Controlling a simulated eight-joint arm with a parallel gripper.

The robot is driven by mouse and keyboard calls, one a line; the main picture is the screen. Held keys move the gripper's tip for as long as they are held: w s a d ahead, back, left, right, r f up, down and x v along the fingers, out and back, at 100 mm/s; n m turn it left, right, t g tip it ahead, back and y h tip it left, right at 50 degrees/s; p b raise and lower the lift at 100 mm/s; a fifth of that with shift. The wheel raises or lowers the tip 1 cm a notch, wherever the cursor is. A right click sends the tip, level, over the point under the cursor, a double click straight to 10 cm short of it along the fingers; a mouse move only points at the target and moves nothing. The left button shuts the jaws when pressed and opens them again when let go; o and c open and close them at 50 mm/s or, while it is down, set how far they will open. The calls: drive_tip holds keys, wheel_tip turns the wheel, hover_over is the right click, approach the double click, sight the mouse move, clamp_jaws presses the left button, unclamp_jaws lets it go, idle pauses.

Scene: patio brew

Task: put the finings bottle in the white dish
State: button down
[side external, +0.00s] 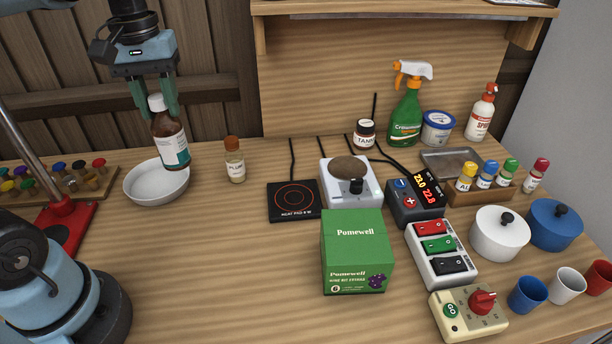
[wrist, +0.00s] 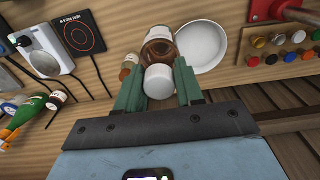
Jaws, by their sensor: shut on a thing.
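A brown bottle (side external: 170,140) with a white cap and a white and teal label hangs slightly tilted in my gripper (side external: 155,98). I take it to be the finings bottle, though I cannot read its label. My gripper is shut around its upper part. In the wrist view the bottle (wrist: 160,46) shows beyond its white cap, between the green fingers of my gripper (wrist: 158,85). The white dish (side external: 140,197) stands on the table at the left. In the side view the bottle overlaps the dish's right part. In the wrist view the dish (wrist: 224,48) lies right beside the bottle.
A small bottle with a brown cap (side external: 234,166) stands right of the dish. A rack of coloured vials (side external: 108,182) and a red stand base (side external: 62,232) are to its left. A black heat pad (side external: 280,212) lies further right. The table's front left-middle is clear.

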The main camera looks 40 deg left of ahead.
drive_tip(key=a+f, duration=1)
drive_tip(key=a, duration=0.1)
drive_tip(key=shift+s+f, duration=0.35)
drive_tip(key=shift+f, duration=0.05)
drive_tip(key=shift+a+f, duration=0.1)
drive_tip(key=c, duration=0.7)
unclamp_jaws()
wheel_tip(320, 180, up, 12)
drive_tip(key=d+f+m+t, duration=0.2)
drive_tip(key=d+f+m, duration=0.1)
drive_tip(key=d, duration=0.3)
drive_tip(key=w+d+f+m+t, duration=0.1)
drive_tip(key=d+f+m+t, duration=0.1)
drive_tip(key=d, duration=0.4)
drive_tip(key=d+f+m+t, duration=0.3)
drive_tip(key=d+m, duration=0.1)
drive_tip(key=d, duration=0.3)
drive_tip(key=shift+w+f, duration=0.3)
drive_tip(key=shift+w, duration=0.1)
